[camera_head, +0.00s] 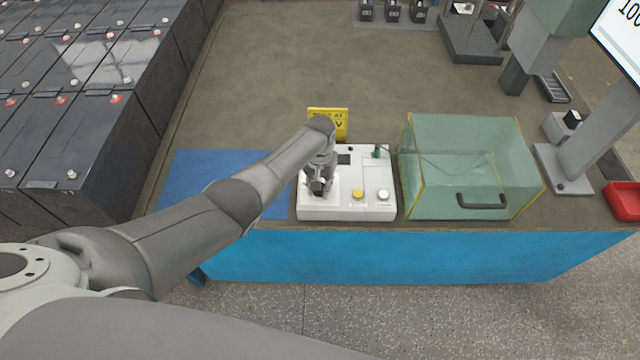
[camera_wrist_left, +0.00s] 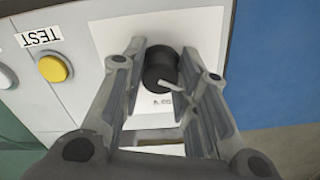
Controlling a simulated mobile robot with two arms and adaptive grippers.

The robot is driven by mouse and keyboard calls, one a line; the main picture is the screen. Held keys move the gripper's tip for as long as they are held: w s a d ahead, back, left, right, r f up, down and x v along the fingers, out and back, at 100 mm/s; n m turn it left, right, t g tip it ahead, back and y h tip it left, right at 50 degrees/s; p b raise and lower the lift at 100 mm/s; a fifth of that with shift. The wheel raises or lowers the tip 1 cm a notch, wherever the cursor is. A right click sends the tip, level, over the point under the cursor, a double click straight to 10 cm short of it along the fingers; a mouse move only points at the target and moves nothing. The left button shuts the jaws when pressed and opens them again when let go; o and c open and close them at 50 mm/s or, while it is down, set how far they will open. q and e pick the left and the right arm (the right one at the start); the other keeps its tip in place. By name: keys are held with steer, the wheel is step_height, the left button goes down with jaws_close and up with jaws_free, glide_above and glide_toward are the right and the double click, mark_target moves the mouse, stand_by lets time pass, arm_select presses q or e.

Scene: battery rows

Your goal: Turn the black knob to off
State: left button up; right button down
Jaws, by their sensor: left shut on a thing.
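The black knob (camera_wrist_left: 160,68) sits on a white plate of the control box, with a light pointer mark on it. My left gripper (camera_wrist_left: 160,75) has its two fingers on either side of the knob, shut on it. In the head view my left gripper (camera_head: 319,188) is over the left part of the white control box (camera_head: 345,208), and it hides the knob there. The lettering beside the knob is partly covered and cannot be read in full. My right gripper is not in view.
A yellow button (camera_head: 358,194) and a white button (camera_head: 383,194) are on the same box. A yellow sign (camera_head: 340,120) stands behind it. A green clear-walled case (camera_head: 460,165) stands close on the right. A blue mat (camera_head: 205,170) lies left.

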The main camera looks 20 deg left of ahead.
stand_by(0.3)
arm_select(q)
steer(key=o, duration=1)
steer(key=shift+r, duration=0.1)
step_height(320, 180, up, 12)
steer(key=shift+f, duration=0.1)
stand_by(0.4)
